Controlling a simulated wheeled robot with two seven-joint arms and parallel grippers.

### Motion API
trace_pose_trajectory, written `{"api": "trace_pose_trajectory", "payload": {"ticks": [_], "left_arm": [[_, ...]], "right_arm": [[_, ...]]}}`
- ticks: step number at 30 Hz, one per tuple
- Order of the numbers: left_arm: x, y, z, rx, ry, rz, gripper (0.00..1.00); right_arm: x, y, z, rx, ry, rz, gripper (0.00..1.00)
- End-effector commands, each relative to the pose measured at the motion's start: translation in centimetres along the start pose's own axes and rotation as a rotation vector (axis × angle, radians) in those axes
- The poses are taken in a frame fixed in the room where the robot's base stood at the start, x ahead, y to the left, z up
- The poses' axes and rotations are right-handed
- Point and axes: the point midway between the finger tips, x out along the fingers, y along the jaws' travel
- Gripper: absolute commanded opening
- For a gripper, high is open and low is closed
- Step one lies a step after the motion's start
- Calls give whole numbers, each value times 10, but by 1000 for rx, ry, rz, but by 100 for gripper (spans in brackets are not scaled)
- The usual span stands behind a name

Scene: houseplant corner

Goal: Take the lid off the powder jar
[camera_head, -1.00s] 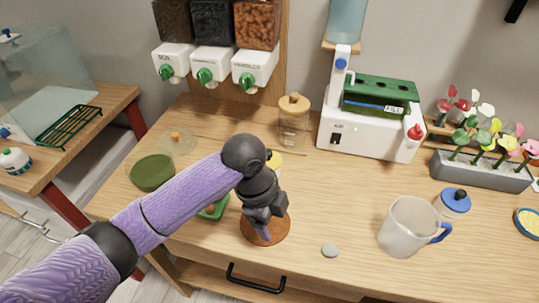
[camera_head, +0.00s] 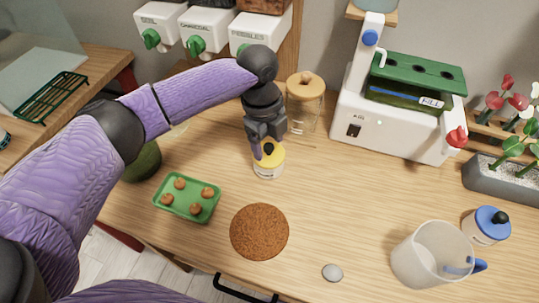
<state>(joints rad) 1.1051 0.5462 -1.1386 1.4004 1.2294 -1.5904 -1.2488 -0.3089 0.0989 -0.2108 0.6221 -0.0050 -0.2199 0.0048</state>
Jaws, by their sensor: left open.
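A small jar (camera_head: 267,172) with a yellow lid (camera_head: 271,158) and a dark knob stands on the table at the picture's middle. My left gripper (camera_head: 262,152) points down at the lid, its open fingers close around or beside the knob; contact is too small to tell. The gripper hides part of the lid. Another small jar with a blue lid (camera_head: 487,222) and a dark knob stands at the right. No label is readable on either jar. My right gripper is not in view.
A glass jar with a wooden lid (camera_head: 305,88) stands just behind the yellow-lidded one. A green tray (camera_head: 187,215), a brown round mat (camera_head: 259,231), a grey pebble (camera_head: 332,272) and a clear pitcher (camera_head: 420,258) are in front. The white machine (camera_head: 395,130) stands behind right. Table right of the jar is clear.

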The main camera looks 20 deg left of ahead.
Motion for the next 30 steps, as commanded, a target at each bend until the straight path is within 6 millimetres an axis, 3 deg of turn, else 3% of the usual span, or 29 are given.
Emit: {"api": "trace_pose_trajectory", "payload": {"ticks": [2,8,18,27,30], "left_arm": [[8,0,0,0,0,1,74],[7,0,0,0,0,0,74],[7,0,0,1,0,0,2],[6,0,0,0,0,-1,0],[-6,0,-2,1,0,-5,0]], "right_arm": [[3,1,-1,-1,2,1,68],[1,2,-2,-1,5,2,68],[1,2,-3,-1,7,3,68],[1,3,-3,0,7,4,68],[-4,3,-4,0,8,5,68]]}}
